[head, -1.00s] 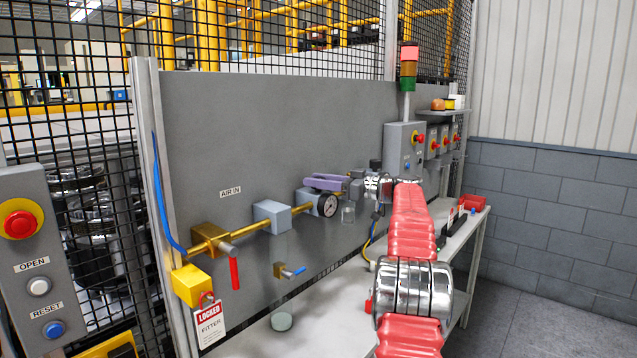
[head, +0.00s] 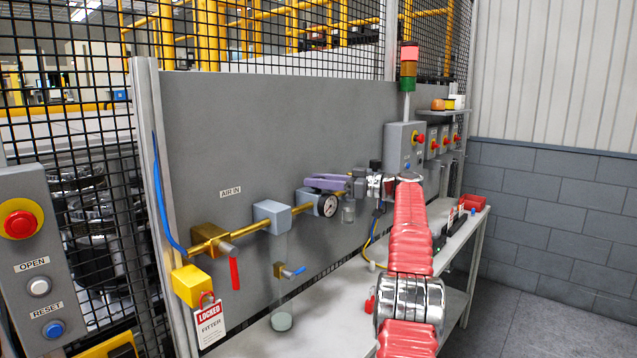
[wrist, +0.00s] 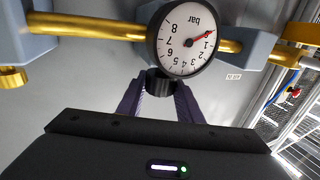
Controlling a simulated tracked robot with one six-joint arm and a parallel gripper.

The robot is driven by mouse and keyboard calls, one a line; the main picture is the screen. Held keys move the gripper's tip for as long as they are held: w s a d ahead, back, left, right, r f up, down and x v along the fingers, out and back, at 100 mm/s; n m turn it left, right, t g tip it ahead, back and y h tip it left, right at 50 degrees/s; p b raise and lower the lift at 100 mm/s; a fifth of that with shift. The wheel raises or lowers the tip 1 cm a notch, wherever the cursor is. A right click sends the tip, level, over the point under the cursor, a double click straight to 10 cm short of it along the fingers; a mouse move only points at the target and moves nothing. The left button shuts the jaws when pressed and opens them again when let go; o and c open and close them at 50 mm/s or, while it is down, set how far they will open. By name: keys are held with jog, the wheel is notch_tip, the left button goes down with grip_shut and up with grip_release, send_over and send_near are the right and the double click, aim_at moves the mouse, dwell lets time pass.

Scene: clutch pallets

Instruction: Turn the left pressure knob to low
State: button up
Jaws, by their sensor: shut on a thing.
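In the wrist view, my gripper (wrist: 158,92) has its two purple fingers shut on a small dark knob (wrist: 159,80). The gauge face appears upside down in this view. In the head view, my gripper (head: 325,182) reaches in from the right, just above the gauge (head: 327,205) on the brass air line. The knob is hidden there by the fingers. I see no setting marks on the knob.
A grey-blue block (head: 271,216) and a red-handled valve (head: 234,272) sit further left on the line. A yellow lockout box (head: 191,285) with a LOCKED tag (head: 209,324) hangs at the left. The bench (head: 310,315) is mostly clear.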

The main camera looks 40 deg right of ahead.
jog(key=shift+d+r, duration=0.1)
jog(key=o, duration=1)
jog(key=shift+o, duration=0.2)
jog(key=v, duration=1.3)
jog(key=shift+s+d, duration=0.2)
jog(key=shift+s, duration=0.15)
